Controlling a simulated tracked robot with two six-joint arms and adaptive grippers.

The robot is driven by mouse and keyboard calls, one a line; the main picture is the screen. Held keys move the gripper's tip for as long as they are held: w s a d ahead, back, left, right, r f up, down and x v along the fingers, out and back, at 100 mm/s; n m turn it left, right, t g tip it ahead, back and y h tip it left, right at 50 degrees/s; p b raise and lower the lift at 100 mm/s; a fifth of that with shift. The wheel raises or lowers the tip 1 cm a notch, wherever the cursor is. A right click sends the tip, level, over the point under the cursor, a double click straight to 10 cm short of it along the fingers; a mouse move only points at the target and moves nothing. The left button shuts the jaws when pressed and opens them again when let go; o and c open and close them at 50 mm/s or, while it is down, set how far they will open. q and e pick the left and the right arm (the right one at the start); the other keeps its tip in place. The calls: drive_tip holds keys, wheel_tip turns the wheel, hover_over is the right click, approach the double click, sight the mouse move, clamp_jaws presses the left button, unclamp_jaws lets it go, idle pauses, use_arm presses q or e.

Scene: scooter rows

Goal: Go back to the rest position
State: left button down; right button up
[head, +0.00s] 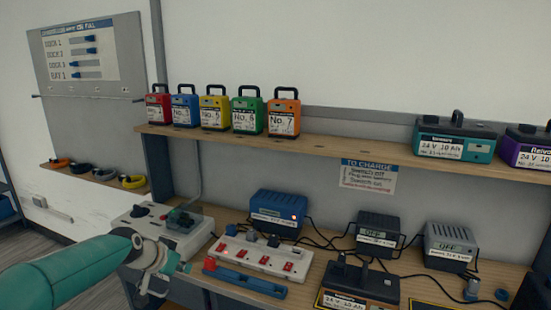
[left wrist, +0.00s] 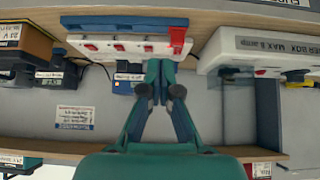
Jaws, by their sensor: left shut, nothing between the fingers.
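My left arm comes in from the lower left of the head view in teal. Its gripper (head: 178,268) is beside the front of the workbench, near the left end of the white power strip (head: 262,256). In the left wrist view the fingers (left wrist: 160,68) are together at the tips with nothing between them. They overlap the power strip (left wrist: 115,46) in that picture; I cannot tell if they touch it. My right gripper is not in view.
A grey-white power box (head: 160,228) stands on the bench (head: 225,295) behind my left gripper. A blue charger (head: 279,212), two grey chargers and a black battery (head: 361,282) stand to the right. Several coloured batteries line the shelf (head: 345,150) above.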

use_arm(q)
drive_tip(key=s+d+f+g, duration=0.3)
drive_tip(key=s+f, duration=0.5)
drive_tip(key=f, duration=0.5)
drive_tip(key=s+d+f+g, duration=0.3)
drive_tip(key=s+f, duration=0.5)
drive_tip(key=f, duration=0.4)
drive_tip(key=s+d+f+n, duration=0.1)
drive_tip(key=s+f+n, duration=0.1)
drive_tip(key=s, duration=0.5)
drive_tip(key=s+d+f+n, duration=0.2)
drive_tip(key=s+f, duration=0.1)
drive_tip(key=s, duration=0.4)
drive_tip(key=s+d+f+n+h, duration=0.1)
drive_tip(key=s+d+f+n, duration=0.1)
drive_tip(key=s, duration=0.5)
drive_tip(key=shift+s+d+f+g+p, duration=0.15)
drive_tip(key=shift+f+g+p, duration=0.2)
drive_tip(key=shift+f+g, duration=0.05)
